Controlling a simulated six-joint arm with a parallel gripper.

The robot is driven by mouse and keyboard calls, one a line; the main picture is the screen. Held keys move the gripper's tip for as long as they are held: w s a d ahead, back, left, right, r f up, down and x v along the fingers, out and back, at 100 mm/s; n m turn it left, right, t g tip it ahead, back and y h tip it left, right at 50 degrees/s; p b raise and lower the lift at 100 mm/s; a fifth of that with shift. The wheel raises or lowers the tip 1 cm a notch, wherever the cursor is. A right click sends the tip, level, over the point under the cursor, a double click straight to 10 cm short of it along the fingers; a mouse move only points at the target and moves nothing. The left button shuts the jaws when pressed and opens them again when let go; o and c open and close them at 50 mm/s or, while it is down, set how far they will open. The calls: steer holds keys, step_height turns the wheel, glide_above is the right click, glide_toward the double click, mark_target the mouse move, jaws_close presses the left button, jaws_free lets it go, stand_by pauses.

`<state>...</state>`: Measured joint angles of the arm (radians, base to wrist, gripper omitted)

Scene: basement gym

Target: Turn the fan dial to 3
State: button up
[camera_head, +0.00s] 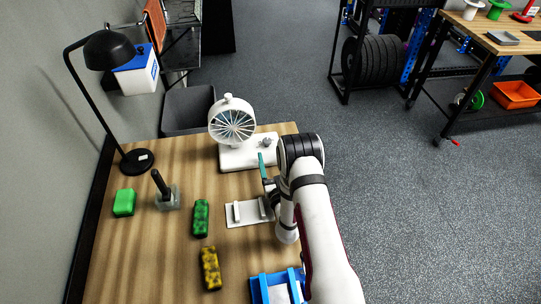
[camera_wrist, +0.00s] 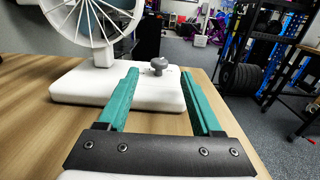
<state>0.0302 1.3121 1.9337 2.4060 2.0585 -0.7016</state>
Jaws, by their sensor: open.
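The white fan (camera_head: 231,120) stands on a white base (camera_head: 236,158) near the far edge of the wooden table. Its grey dial (camera_head: 266,142) sits on the right part of the base. In the wrist view the dial (camera_wrist: 158,65) is a grey knob on top of the base (camera_wrist: 80,82), with the fan wheel (camera_wrist: 85,15) at upper left. The dial's number marks are too small to read. My gripper (camera_wrist: 160,72), with green fingers, is open and empty. The dial shows between and beyond the fingertips, apparently untouched. In the head view my gripper (camera_head: 263,165) is just in front of the base.
A grey bin (camera_head: 187,108) stands behind.

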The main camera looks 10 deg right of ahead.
mark_target(269, 143)
steer(key=s+d+n+y, duration=0.1)
steer(key=d, duration=0.1)
steer(key=s+d+y, duration=0.1)
steer(key=s+d, duration=0.1)
steer(key=shift+f+n+y, duration=0.2)
steer(key=shift+n+y, duration=0.1)
steer(key=shift+n, duration=0.1)
steer(key=s+y, duration=0.1)
steer(key=s+d+n+y, duration=0.1)
steer(key=s, duration=0.1)
steer(key=shift+s+d+r+n+g, duration=0.1)
steer(key=shift+s+r+n+g, duration=0.05)
steer(key=shift+s+n+g, duration=0.2)
steer(key=shift+r+y, duration=0.1)
steer(key=shift+y, duration=0.3)
steer(key=x, duration=1.5)
steer(key=shift+w+a, duration=0.1)
steer(key=shift+a, duration=0.15)
jaws_close()
